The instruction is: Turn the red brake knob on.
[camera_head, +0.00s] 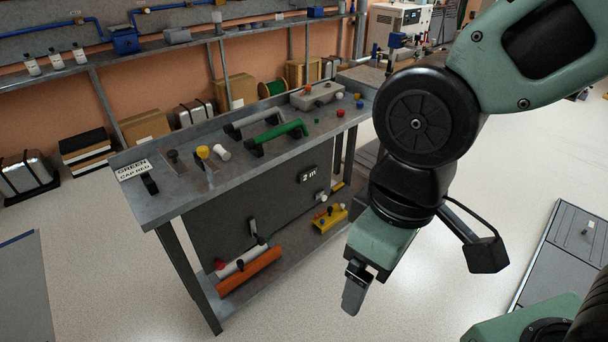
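My gripper (355,288) hangs in the open air in front of the workbench, pointing down, touching nothing. It is seen nearly side-on, so I cannot tell whether its fingers are apart. Several small red parts show: a red knob (340,113) on the bench top at the right, beside a blue and a yellow one, and a red cap (219,264) on the lower shelf at the left. I cannot tell which is the brake knob, or how it is set. My gripper is below and to the right of the bench-top red knob.
The grey workbench (185,200) carries green (277,134) and grey handles and a grey box (317,95). Boxes and cases line the wall behind. Floor in front is clear.

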